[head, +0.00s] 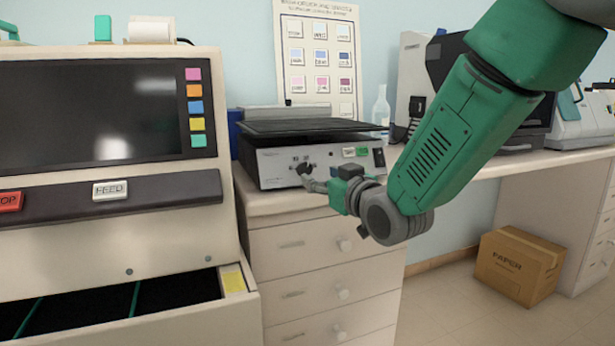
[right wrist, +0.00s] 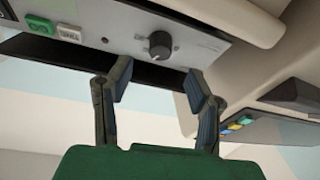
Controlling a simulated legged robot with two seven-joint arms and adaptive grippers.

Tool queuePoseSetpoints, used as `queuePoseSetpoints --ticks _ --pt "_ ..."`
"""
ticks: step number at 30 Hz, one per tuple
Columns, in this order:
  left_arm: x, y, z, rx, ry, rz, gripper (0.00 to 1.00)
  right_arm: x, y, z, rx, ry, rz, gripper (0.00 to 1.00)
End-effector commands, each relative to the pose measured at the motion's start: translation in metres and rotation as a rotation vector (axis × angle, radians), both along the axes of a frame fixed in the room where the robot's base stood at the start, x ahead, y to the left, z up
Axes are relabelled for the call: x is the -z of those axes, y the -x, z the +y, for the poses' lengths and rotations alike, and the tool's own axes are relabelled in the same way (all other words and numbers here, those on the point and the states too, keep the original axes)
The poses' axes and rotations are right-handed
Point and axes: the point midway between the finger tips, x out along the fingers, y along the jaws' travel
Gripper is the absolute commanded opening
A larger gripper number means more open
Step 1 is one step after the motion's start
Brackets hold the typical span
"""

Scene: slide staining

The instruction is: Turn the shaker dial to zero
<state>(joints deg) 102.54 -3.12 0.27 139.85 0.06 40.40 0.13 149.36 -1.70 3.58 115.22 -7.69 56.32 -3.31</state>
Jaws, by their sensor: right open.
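The shaker (head: 272,172) is a silver box with a dark platform on top, standing on a drawer cabinet. Its dark round dial (right wrist: 160,44) with a light pointer mark is clear in the right wrist view, which sees the shaker upside down. My right gripper (head: 314,181) is in front of the panel, close to the dial (head: 303,168). In the right wrist view my right gripper (right wrist: 161,80) is open and empty, its two fingers spread to either side of the dial's line and short of it. The scale around the dial is too small to read. My left gripper is not in view.
A stainer with a dark screen (head: 95,110) and an open drawer (head: 190,322) stands left of the shaker. A green button (head: 349,152) and a dark switch (head: 379,157) sit right of the dial. A glass bottle (head: 381,106) stands behind. A cardboard box (head: 515,266) is on the floor.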

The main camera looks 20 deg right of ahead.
Motion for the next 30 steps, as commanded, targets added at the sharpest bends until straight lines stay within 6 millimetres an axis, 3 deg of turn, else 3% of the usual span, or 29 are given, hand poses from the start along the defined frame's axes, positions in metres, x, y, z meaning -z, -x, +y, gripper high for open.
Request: queuePoseSetpoints --ticks 3,9,22,23,24,27,30 --pt "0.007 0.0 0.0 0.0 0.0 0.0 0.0 0.002 -0.025 0.005 0.0 0.001 -0.001 0.47" --pt "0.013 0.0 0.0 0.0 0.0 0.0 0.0 0.002 -0.053 0.01 0.0 0.001 0.0 0.47" --pt "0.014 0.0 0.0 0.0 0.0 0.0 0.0 0.0 -0.064 0.012 0.0 0.0 0.0 0.47" --pt "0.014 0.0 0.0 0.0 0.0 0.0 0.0 0.0 -0.064 0.012 0.0 0.0 0.001 0.43" --pt "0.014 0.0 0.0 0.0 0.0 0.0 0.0 0.0 -0.064 0.012 0.0 0.0 0.001 0.29" --pt "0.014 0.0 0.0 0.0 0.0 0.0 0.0 0.0 -0.063 0.012 0.0 0.0 0.001 0.0" --pt "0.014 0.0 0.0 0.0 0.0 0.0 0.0 0.0 -0.063 0.012 0.0 0.0 0.001 0.0"
